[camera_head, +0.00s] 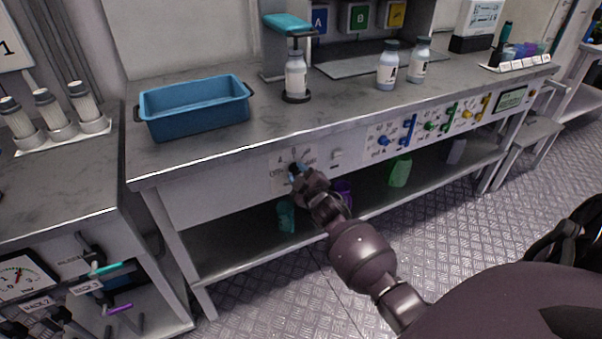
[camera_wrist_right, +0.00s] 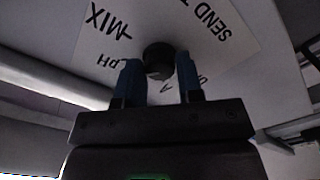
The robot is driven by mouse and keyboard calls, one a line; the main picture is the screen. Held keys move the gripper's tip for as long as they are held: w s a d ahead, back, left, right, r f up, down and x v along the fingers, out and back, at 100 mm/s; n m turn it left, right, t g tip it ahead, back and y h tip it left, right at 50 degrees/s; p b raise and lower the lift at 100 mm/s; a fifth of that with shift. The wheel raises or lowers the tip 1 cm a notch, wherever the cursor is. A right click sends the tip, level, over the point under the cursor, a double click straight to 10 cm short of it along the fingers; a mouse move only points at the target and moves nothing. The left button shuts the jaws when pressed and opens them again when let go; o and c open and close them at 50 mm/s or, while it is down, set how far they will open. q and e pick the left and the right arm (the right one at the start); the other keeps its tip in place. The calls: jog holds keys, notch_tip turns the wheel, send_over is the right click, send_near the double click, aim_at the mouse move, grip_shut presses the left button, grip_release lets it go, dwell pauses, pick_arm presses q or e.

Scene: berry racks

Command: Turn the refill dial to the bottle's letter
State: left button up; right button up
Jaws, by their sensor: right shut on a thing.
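The refill dial is a dark round knob (camera_wrist_right: 158,57) on a white label plate (camera_wrist_right: 205,45) in the right wrist view. Words such as "MIX" and "SEND T" show around it; other lettering is partly covered. My right gripper (camera_wrist_right: 160,75) has its two blue fingers on either side of the knob, shut on it. In the head view my right gripper (camera_head: 299,172) is at the dial plate (camera_head: 309,156) on the bench front. A white bottle (camera_head: 296,76) stands upright under the teal-topped dispenser (camera_head: 287,24); its letter is too small to read. My left gripper is out of view.
A blue bin (camera_head: 195,107) sits on the bench top (camera_head: 240,135) at left. Two more bottles (camera_head: 387,68) (camera_head: 420,62) stand at right. Blue, green and yellow valves (camera_head: 430,126) line the panel right of the dial. Coloured containers (camera_head: 400,171) stand on the lower shelf.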

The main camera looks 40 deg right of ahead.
jog(key=shift+m, duration=0.4)
jog(key=o, duration=0.9)
jog(key=shift+s+a, duration=0.15)
jog(key=shift+s, duration=0.4)
jog(key=shift+p+v, duration=1.15)
jog(key=shift+v, duration=3.65)
